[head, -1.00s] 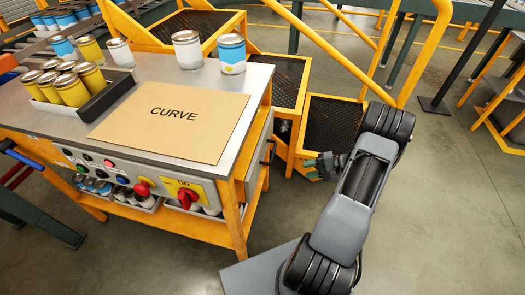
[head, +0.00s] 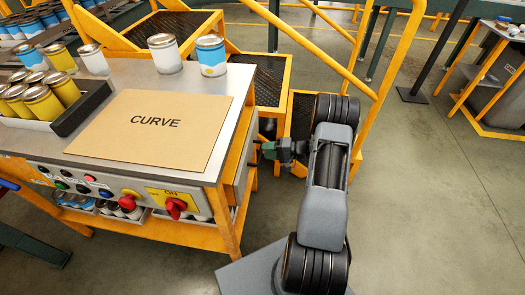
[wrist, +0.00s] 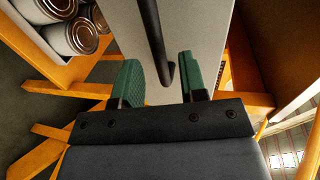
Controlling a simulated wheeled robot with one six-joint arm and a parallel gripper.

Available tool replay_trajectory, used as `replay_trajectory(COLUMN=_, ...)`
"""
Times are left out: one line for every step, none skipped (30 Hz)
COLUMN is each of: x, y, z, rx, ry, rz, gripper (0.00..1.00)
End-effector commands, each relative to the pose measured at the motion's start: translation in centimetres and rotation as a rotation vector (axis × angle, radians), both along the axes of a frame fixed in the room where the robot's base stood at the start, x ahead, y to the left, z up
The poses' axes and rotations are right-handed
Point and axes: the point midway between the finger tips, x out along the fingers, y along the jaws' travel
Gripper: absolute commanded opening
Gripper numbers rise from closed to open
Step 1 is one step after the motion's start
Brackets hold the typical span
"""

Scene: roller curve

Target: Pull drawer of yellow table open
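The yellow table (head: 228,222) has a grey top and stands left of my arm in the head view. Its drawer (head: 236,172) is on the right side, seen edge-on, and looks shut. In the wrist view the grey drawer front (wrist: 205,25) carries a dark bar handle (wrist: 153,25). My gripper (wrist: 158,68) is open, its green fingers on either side of the handle's near end in the picture, with gaps to both. I cannot tell how deep the handle sits between them. In the head view my gripper (head: 266,150) is beside the drawer side.
A cardboard sheet marked CURVE (head: 150,130) and several cans lie on the tabletop. A control panel with a red knob (head: 175,207) faces front. A yellow railing (head: 385,75) and mesh steps (head: 270,85) stand behind. Floor (head: 430,200) at right is clear.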

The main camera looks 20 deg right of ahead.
Motion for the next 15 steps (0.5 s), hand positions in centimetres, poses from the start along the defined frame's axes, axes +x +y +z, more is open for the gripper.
replay_trajectory(x=0.4, y=0.7, z=-0.2, rx=0.001, ry=0.001, rz=0.002, gripper=0.39)
replay_trajectory(x=0.6, y=1.0, z=-0.2, rx=0.000, ry=0.001, rz=0.003, gripper=0.39)
replay_trajectory(x=0.8, y=1.3, z=-0.3, rx=0.001, ry=0.000, rz=0.002, gripper=0.39)
replay_trajectory(x=1.0, y=1.5, z=-0.4, rx=0.001, ry=0.000, rz=0.001, gripper=0.39)
replay_trajectory(x=1.1, y=1.7, z=-0.4, rx=0.001, ry=0.000, rz=0.001, gripper=0.39)
replay_trajectory(x=1.3, y=2.0, z=-0.5, rx=0.001, ry=0.000, rz=0.001, gripper=0.39)
replay_trajectory(x=1.4, y=2.1, z=-0.5, rx=0.001, ry=0.001, rz=0.001, gripper=0.39)
replay_trajectory(x=1.5, y=2.2, z=-0.6, rx=0.001, ry=0.001, rz=0.001, gripper=0.39)
replay_trajectory(x=1.6, y=2.3, z=-0.6, rx=0.001, ry=0.001, rz=0.000, gripper=0.39)
replay_trajectory(x=1.6, y=2.4, z=-0.7, rx=0.000, ry=0.001, rz=-0.001, gripper=0.39)
replay_trajectory(x=1.7, y=2.5, z=-0.7, rx=0.001, ry=0.001, rz=-0.001, gripper=0.39)
replay_trajectory(x=1.7, y=2.5, z=-0.7, rx=0.001, ry=0.001, rz=-0.001, gripper=0.39)
replay_trajectory(x=1.7, y=2.5, z=-0.7, rx=0.001, ry=0.001, rz=-0.001, gripper=0.39)
replay_trajectory(x=1.7, y=2.6, z=-0.7, rx=0.001, ry=0.001, rz=-0.001, gripper=0.39)
replay_trajectory(x=1.7, y=2.6, z=-0.7, rx=0.001, ry=0.001, rz=-0.001, gripper=0.39)
